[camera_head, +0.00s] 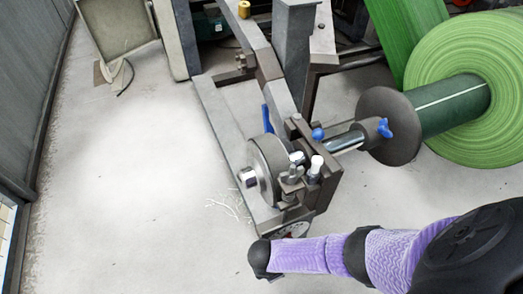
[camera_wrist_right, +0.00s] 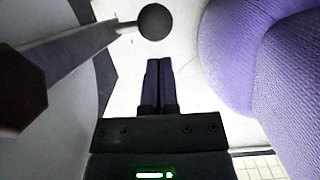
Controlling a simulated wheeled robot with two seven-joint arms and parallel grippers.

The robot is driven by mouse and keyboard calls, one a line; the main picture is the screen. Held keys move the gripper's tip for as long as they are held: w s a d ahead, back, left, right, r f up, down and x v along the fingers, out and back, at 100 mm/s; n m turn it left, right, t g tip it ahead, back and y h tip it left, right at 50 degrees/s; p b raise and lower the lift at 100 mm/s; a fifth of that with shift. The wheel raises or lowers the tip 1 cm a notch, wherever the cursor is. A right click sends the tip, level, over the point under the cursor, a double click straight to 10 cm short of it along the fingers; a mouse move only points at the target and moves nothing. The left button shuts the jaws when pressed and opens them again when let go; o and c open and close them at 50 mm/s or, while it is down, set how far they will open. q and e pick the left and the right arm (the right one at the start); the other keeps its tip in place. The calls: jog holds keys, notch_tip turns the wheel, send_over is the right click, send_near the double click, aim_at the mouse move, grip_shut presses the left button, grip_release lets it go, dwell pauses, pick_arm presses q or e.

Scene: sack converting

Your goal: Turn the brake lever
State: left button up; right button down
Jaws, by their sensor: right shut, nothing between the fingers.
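I cannot tell for sure which part is the brake lever. In the right wrist view a dark round knob (camera_wrist_right: 155,22) sits just beyond my fingertips, and a grey bar (camera_wrist_right: 75,45) points towards it from the left. My right gripper (camera_wrist_right: 159,62) is shut and empty, with a visible gap between its fingertips and the knob in the picture. In the head view a blue lever (camera_head: 267,118) stands beside the brake wheel (camera_head: 268,165) on the shaft's end. My right arm reaches in low from the right; its gripper is hidden there. My left gripper is not in view.
A green roll (camera_head: 465,85) sits on the shaft, with a dark disc (camera_head: 390,125) at its near side. The metal frame (camera_head: 225,120) and bearing block (camera_head: 318,175) stand close above my right arm. The floor (camera_head: 130,180) at left is clear.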

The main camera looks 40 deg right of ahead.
jog(key=shift+s+d+f, duration=0.1)
jog(key=shift+d+f, duration=0.05)
jog(key=shift+d, duration=0.3)
jog(key=shift+s+d+f+h, duration=0.1)
jog(key=shift+d+f+h, duration=0.15)
jog(key=shift+d, duration=0.25)
jog(key=shift+s+d+f+h, duration=0.15)
jog(key=shift+d+h, duration=0.1)
jog(key=shift+d, duration=0.2)
jog(key=shift+d+f, duration=0.1)
jog(key=shift+d, duration=0.1)
